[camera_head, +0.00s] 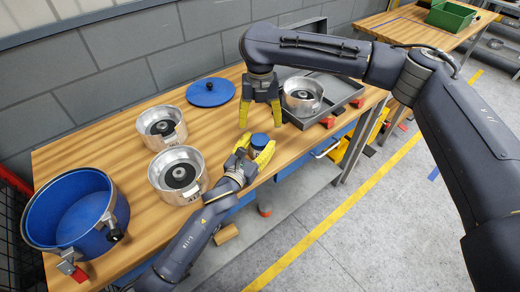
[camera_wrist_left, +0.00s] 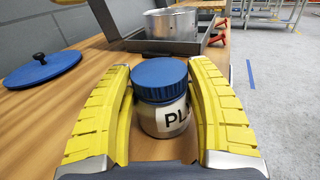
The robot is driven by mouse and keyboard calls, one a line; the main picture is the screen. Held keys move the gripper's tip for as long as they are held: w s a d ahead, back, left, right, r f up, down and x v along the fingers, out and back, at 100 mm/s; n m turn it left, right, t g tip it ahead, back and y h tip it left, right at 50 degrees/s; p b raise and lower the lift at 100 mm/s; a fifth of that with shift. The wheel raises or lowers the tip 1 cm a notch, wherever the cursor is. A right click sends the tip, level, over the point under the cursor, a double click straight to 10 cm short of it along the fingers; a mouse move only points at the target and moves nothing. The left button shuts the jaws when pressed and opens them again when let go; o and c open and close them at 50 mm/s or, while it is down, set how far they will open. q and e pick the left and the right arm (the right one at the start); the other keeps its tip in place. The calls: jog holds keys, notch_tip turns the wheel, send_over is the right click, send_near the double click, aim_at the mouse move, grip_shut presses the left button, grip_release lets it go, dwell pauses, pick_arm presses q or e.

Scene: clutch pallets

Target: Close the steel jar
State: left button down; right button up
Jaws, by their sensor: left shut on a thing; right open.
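The steel jar (camera_wrist_left: 163,118) is small, with a label whose visible letters read "PL". A ribbed blue lid (camera_wrist_left: 159,78) sits on top of it; I cannot tell how tight it is. In the head view the blue lid (camera_head: 260,139) shows near the front edge of the table. My left gripper (camera_head: 256,147) is shut on the jar, with yellow fingers (camera_wrist_left: 160,85) on both sides of it. The jar stands upright. My right gripper (camera_head: 261,112) points down with its fingers apart and empty, above and behind the jar.
A large blue pot (camera_head: 38,222) stands at the left. Two steel pots (camera_head: 150,140) (camera_head: 163,198) stand left of the grippers. A blue disc lid (camera_head: 203,98) lies at the back. A grey tray (camera_head: 345,92) with another steel pot (camera_head: 294,106) is at the right.

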aim_at(260, 139)
jog(key=n, duration=1.1)
jog(key=shift+f, duration=4.05)
jog(key=c, duration=1.3)
jog(key=o, duration=1.2)
